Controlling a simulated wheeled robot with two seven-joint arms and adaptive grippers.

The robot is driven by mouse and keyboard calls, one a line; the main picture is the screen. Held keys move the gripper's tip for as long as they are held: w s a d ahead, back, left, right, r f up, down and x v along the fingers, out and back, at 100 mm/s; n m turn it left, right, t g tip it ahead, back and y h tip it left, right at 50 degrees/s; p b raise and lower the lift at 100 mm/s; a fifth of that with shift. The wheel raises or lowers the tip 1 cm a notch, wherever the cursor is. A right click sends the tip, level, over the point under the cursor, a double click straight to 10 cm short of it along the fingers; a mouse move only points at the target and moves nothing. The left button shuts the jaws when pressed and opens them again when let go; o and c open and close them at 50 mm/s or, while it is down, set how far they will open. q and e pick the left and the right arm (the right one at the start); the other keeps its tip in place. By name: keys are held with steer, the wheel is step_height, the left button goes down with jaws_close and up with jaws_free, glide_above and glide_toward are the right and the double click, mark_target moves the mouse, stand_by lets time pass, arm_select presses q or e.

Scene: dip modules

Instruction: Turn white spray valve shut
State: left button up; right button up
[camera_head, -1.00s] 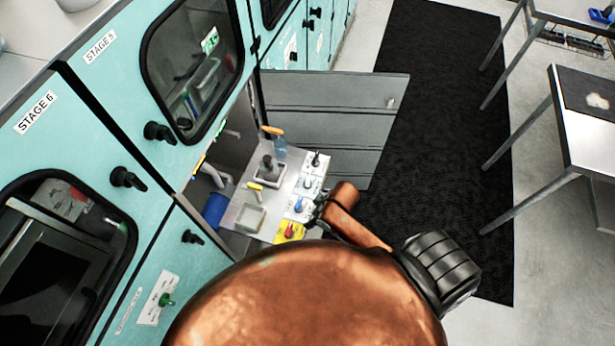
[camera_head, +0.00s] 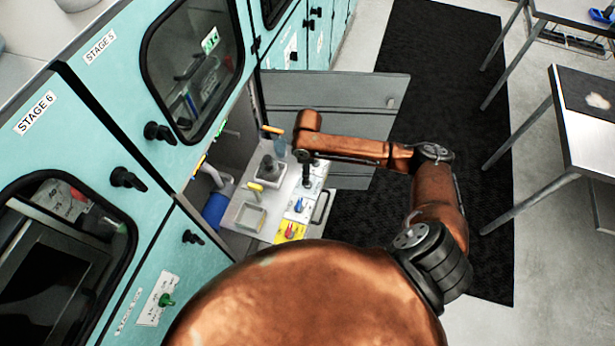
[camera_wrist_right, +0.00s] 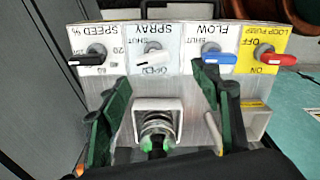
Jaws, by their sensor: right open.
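The spray valve has a white lever handle (camera_wrist_right: 153,60) on a round knob, on the plate marked SPRAY, SHUT and OPEN. In the right wrist view the labels appear upside down and the lever lies nearly crosswise, slightly tilted, close to the OPEN marking. My right gripper (camera_wrist_right: 161,76) is open, its two green-and-black fingers apart, with the white lever ahead of and between their tips. I see no contact. In the head view the gripper hangs over the far part of the control panel (camera_head: 283,238), partly hiding it. My left gripper is out of view.
Beside the spray valve sit a black speed lever (camera_wrist_right: 87,60), a blue flow lever (camera_wrist_right: 219,59), close to one finger, and a red pump lever (camera_wrist_right: 275,61). An open grey door (camera_head: 350,93) stands behind.

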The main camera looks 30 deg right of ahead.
steer(key=shift+w+d+r, duration=0.2)
steer(key=shift+w+d, duration=0.05)
steer(key=shift+d, duration=0.25)
steer(key=shift+f, duration=0.25)
step_height(320, 180, down, 7)
steer(key=shift+f+b, duration=0.1)
steer(key=shift+b, duration=0.35)
steer(key=shift+c, duration=0.7)
